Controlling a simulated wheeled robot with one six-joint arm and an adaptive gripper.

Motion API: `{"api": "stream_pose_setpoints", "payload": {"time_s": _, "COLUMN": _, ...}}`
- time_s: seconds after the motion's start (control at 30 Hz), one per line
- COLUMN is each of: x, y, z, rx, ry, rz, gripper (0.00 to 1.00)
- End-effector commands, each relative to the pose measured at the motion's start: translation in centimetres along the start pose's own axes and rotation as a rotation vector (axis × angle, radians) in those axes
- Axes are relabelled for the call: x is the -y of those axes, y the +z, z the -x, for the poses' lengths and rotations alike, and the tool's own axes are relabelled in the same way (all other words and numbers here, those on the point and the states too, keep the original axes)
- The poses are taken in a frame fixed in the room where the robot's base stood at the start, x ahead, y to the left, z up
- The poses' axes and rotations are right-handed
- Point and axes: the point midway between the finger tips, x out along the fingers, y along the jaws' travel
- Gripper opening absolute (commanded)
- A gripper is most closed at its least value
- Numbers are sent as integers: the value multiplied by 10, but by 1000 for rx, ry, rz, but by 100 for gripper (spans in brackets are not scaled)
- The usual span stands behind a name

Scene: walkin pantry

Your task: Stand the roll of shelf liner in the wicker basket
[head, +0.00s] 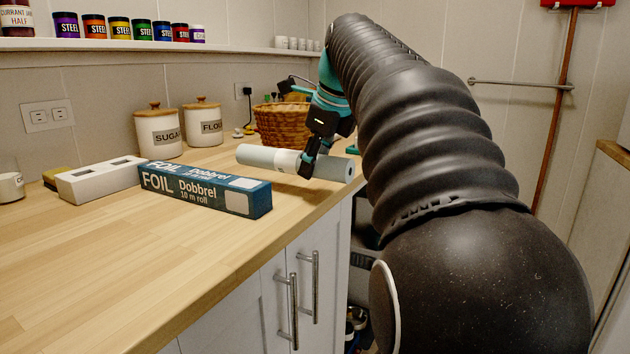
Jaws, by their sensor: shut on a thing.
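The roll of shelf liner (262,156) is a pale grey-green tube with a white band around its middle. It lies level near the right edge of the wooden counter; I cannot tell whether it touches the top. My gripper (307,166) is shut on the roll, right of its middle. The roll's right end points toward the counter edge. The wicker basket (283,126) is brown and stands on the counter behind the roll. My gripper and arm hide its right part, and its inside is mostly hidden.
A blue foil box (205,190) and a white box with openings (100,180) lie on the counter (130,250) at left front. Sugar (158,132) and flour (203,123) canisters stand behind. A shelf of coloured tins (120,29) runs above. The front counter is clear.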

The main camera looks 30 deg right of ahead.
Motion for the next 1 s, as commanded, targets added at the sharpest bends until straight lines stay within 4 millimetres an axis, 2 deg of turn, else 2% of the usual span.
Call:
{"api": "stream_pose_setpoints", "payload": {"time_s": 0.27, "x": -8, "y": -13, "z": -32, "rx": 0, "ry": 1, "rz": 1, "gripper": 6}}
{"api": "stream_pose_setpoints", "payload": {"time_s": 0.67, "x": -8, "y": -15, "z": -36, "rx": 1, "ry": 0, "rz": 1, "gripper": 6}}
{"api": "stream_pose_setpoints", "payload": {"time_s": 0.7, "x": -8, "y": -15, "z": -36, "rx": 0, "ry": 0, "rz": 1, "gripper": 51}}
{"api": "stream_pose_setpoints", "payload": {"time_s": 0.77, "x": -8, "y": -15, "z": -36, "rx": 0, "ry": 0, "rz": 1, "gripper": 66}}
{"api": "stream_pose_setpoints", "payload": {"time_s": 0.8, "x": -8, "y": -15, "z": -36, "rx": 0, "ry": 0, "rz": 1, "gripper": 71}}
{"api": "stream_pose_setpoints", "payload": {"time_s": 1.0, "x": -8, "y": -15, "z": -36, "rx": 0, "ry": 0, "rz": 1, "gripper": 71}}
